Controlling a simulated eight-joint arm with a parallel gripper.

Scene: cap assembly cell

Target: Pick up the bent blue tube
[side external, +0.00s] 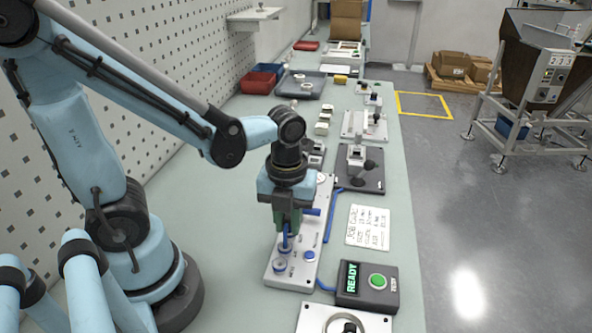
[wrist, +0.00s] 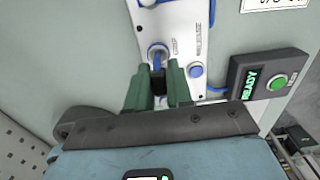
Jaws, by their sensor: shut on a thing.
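My gripper (side external: 286,226) points down over a white fixture plate (side external: 300,269) and has its green fingers shut on the bent blue tube (side external: 285,242). The tube's lower part shows below the fingertips, above a round fitting on the plate. In the wrist view, my gripper (wrist: 158,74) is at the bottom middle, and the blue tube (wrist: 157,57) shows just past the fingertips at a grey ring. A dark piece lies between the fingers there. The fingers hide the tube's upper part. I cannot tell whether its lower end is seated in the fitting or just above it.
A round blue button (side external: 309,256) is on the plate beside the fitting. A control box (side external: 367,288) with a green button and a lit READY sign stands to the right. A job card (side external: 368,226) lies on the bench behind it. Other fixtures (side external: 360,170) stand farther back.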

